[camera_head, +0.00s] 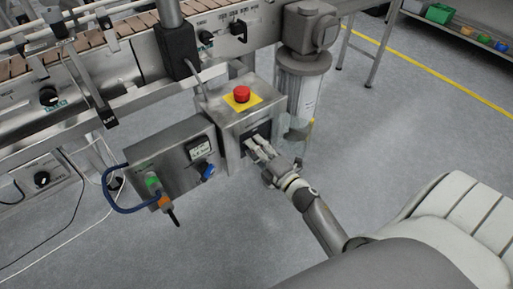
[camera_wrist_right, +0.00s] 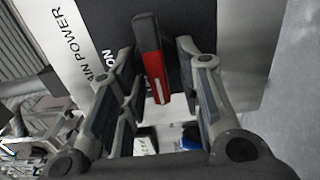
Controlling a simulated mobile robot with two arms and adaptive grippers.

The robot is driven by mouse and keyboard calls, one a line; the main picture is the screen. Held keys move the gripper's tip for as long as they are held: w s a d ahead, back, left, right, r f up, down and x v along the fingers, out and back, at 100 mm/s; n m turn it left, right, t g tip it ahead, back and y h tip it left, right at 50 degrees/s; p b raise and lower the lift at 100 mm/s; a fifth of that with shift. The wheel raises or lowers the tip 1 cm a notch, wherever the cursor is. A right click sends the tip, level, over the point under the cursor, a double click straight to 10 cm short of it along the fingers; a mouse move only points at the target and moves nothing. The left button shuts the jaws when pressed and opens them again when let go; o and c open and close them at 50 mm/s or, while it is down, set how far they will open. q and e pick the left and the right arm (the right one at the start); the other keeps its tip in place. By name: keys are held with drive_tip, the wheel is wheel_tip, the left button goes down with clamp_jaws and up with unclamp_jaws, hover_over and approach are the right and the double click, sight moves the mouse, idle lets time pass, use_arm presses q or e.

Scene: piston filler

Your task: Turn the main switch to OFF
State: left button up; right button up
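The main switch (camera_wrist_right: 152,62) shows in the right wrist view as a black and red handle with a white line, on a black plate beside printing that reads in part "POWER" and "ON". My right gripper (camera_wrist_right: 155,52) is open, with one finger on each side of the handle. Narrow gaps show between the handle and the fingers. In the head view the right gripper (camera_head: 252,147) is at the black plate (camera_head: 262,130) on the front of the steel control box (camera_head: 232,115); the fingers hide the handle there. My left gripper is not in view.
A red emergency button (camera_head: 242,94) on a yellow plate tops the control box. To the left is a second steel box (camera_head: 172,160) with a display, a blue knob (camera_head: 207,172) and a cable. A clear cylinder (camera_head: 300,88) stands close at the right. The floor beyond is open.

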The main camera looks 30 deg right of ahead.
drive_tip(key=o, duration=0.3)
drive_tip(key=s, duration=0.8)
drive_tip(key=s+d, duration=0.1)
drive_tip(key=s, duration=0.3)
drive_tip(key=shift+w, duration=0.1)
idle(0.3)
